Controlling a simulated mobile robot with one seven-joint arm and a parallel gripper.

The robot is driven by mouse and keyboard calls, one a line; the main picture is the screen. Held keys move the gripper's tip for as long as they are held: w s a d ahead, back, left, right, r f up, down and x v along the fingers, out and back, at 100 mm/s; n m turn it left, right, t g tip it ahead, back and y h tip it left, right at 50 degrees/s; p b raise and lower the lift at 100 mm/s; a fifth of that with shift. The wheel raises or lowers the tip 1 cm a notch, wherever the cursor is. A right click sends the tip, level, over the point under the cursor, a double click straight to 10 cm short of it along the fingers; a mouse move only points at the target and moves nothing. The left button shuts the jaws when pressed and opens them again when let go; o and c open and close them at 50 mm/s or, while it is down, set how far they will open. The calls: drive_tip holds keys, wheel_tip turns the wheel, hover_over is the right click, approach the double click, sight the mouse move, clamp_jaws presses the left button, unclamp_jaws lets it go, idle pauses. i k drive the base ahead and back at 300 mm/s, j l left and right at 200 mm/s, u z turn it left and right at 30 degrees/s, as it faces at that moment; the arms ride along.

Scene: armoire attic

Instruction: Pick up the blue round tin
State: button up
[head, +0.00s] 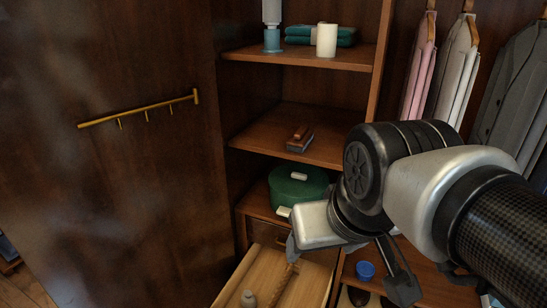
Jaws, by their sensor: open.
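The blue round tin (365,271) is small and stands on the low wooden shelf, right of the open drawer. My gripper (347,270) is above this area with its dark fingers spread apart. One finger shows left of the tin in the picture, over the drawer, and the other to its right. The tin appears between them in this view. The gripper is open and holds nothing that I can see. How high it is above the tin is hard to tell.
The open drawer (235,283) holds a small grey bottle (248,299) and a brown stick-like item. A green round box (298,187) sits behind my gripper. A brush (299,139) lies on the middle shelf. Dark shoes are partly visible below the tin. Clothes hang at right.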

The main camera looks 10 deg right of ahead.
sight(361, 278)
drive_tip(key=l+z, duration=0.65)
drive_tip(key=l, duration=0.25)
drive_tip(key=l+z, duration=0.1)
drive_tip(key=i+l, duration=0.05)
